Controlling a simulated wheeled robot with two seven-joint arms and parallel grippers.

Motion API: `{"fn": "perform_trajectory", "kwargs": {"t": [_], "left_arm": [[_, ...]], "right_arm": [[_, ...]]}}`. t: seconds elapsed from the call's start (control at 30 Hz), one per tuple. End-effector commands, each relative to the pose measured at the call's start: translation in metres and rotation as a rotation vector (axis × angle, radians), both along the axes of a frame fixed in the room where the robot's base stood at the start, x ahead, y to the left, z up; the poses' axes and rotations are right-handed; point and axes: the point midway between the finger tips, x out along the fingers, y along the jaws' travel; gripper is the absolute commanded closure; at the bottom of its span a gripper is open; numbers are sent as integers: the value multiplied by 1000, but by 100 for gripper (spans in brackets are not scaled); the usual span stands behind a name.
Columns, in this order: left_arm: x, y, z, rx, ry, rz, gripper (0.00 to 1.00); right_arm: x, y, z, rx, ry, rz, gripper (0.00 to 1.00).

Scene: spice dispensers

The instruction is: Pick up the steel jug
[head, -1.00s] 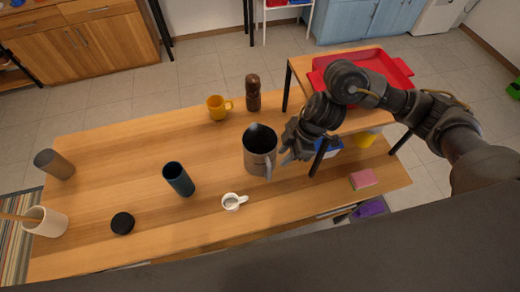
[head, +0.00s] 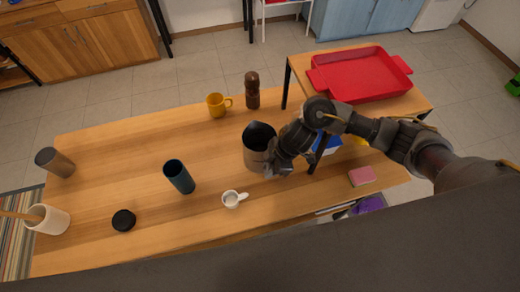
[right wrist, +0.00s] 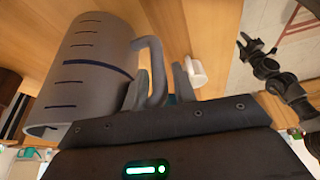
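The steel jug (head: 254,156) stands upright on the wooden table, in the middle of the head view. In the right wrist view the jug (right wrist: 85,65) looks grey with dark measuring marks, and its handle (right wrist: 156,65) faces my gripper. My right gripper (head: 272,163) is at the jug's right side, at the handle. In the right wrist view the fingers of my right gripper (right wrist: 160,88) stand apart on either side of the handle, with gaps showing. My left gripper is outside the head view; a dark gripper, likely mine, shows small in the right wrist view (right wrist: 252,48).
A white cup (head: 233,199) stands in front of the jug, and a dark blue cup (head: 180,177) to its left. A yellow mug (head: 217,105) and brown mill (head: 252,90) are behind. A raised shelf with a red tray (head: 365,75) is at right. A pink sponge (head: 362,176) lies nearby.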

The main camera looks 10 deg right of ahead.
Motion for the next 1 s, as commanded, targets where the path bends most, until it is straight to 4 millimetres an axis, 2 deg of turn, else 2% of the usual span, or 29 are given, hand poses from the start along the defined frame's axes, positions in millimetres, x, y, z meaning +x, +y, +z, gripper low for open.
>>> {"fn": "perform_trajectory", "kwargs": {"t": [0.27,0.5,1.0], "left_arm": [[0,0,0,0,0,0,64],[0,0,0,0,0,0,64],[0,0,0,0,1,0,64]], "right_arm": [[0,1,-4,-1,-1,1,73],[0,1,-4,0,-1,1,100],[1,2,-2,2,-4,1,100]]}}
